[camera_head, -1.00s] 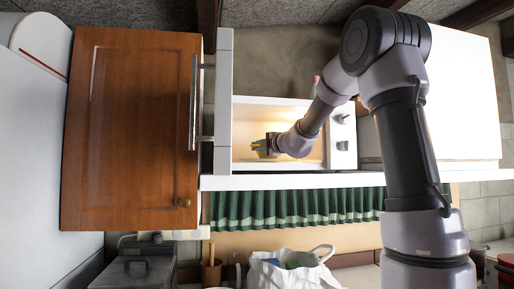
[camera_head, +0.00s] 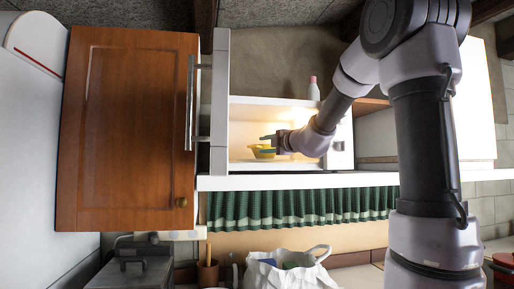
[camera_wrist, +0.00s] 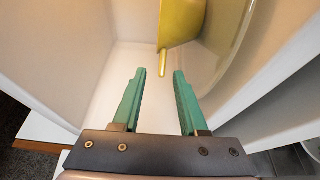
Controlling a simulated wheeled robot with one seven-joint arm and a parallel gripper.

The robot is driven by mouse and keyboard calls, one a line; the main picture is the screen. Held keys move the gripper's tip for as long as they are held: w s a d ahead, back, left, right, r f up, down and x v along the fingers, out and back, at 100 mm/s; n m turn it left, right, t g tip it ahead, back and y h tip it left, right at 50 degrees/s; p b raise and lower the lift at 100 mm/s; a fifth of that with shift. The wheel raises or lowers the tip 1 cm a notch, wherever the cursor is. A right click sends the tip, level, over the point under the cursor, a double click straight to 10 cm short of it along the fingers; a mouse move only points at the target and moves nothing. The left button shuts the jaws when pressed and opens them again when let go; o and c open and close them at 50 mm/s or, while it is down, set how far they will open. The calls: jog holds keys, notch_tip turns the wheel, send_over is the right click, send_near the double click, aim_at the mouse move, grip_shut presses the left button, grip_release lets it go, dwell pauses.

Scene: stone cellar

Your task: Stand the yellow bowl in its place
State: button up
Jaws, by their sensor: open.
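The yellow bowl (camera_head: 262,152) stands upright, as far as I can see, on the floor of a lit white open cupboard compartment (camera_head: 240,166), near its left side. In the wrist view the bowl (camera_wrist: 182,22) is at the top, cut off by the frame edge, just beyond the fingertips. My gripper (camera_head: 266,144) reaches in from the right with green fingers.
A pale, glossy curved surface (camera_wrist: 232,40) lies right of the bowl in the wrist view; I cannot tell what it is. A brown cupboard door (camera_head: 130,130) is at left. A white bag (camera_head: 285,272) sits below.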

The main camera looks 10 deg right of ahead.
jog(key=s+a+f+n+g+y, duration=0.1)
jog(key=s+a+f+n+g, duration=0.25)
jog(key=s+n, duration=0.85)
jog(key=s+a+f+n+g, duration=0.2)
jog(key=s+f+n+g, duration=0.25)
jog(key=s+n, duration=0.75)
jog(key=s+d+f+n+g+h, duration=0.1)
jog(key=s+d+f+n+h, duration=0.5)
jog(key=n, duration=1.5)
notch_tip(320, 180, down, 4)
jog(key=s+d, duration=0.1)
jog(key=s, duration=0.1)
jog(key=shift+s+d+r, duration=0.15)
jog(key=shift+s+d, duration=0.15)
jog(key=shift+d, duration=0.1)
